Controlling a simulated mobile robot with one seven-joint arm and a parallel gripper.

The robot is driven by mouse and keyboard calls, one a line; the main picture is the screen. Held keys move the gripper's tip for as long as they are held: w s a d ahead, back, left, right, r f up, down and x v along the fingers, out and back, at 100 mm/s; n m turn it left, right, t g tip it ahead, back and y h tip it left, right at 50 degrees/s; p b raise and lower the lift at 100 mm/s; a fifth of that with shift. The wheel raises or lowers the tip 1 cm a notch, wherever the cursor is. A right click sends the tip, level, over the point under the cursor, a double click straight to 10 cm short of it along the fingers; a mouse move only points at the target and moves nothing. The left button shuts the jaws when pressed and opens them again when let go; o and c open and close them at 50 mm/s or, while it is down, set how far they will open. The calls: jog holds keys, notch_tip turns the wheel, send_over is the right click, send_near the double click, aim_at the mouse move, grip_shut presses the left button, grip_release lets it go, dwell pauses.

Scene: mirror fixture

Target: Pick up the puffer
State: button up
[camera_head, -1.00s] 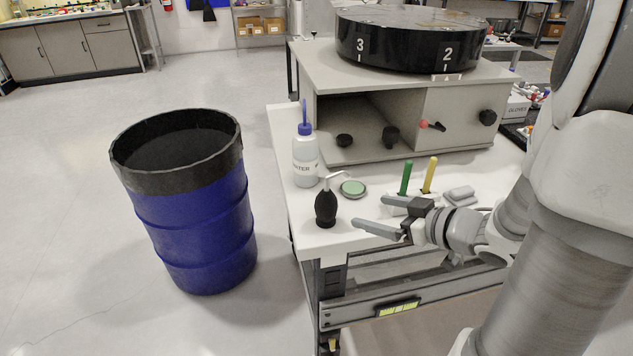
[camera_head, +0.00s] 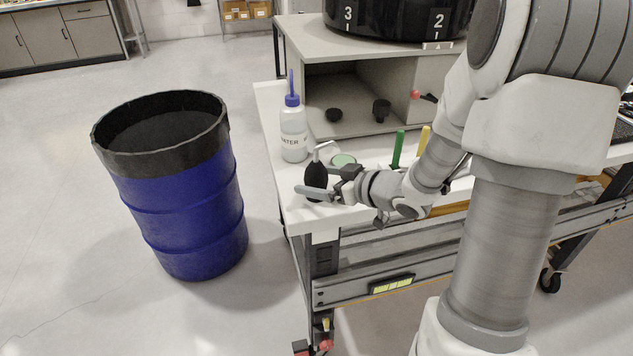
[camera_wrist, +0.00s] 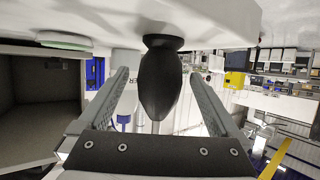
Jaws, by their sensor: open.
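The puffer, a black rubber bulb (camera_head: 315,178) with a pale nozzle, stands upright near the front left corner of the white tabletop. It is partly hidden by one of my fingers in the head view. My gripper (camera_head: 311,181) is open, with one finger in front of the puffer and the other behind it. In the wrist view, which is upside down, the black bulb (camera_wrist: 160,88) lies between the two spread fingers. Gaps show on both sides of the bulb there. The puffer's base rests on the table surface.
A water bottle (camera_head: 293,136) with a blue cap stands behind the puffer. A green round dish (camera_head: 343,160) and green (camera_head: 398,148) and yellow upright handles are close by. A grey cabinet (camera_head: 318,64) stands behind. A blue drum (camera_head: 185,215) is on the floor to the left.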

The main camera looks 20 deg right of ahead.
jog(key=b+x, duration=0.1)
jog(key=x, duration=0.3)
jog(key=c, duration=1)
jog(key=shift+o, duration=0.2)
jog(key=shift+r, duration=0.15)
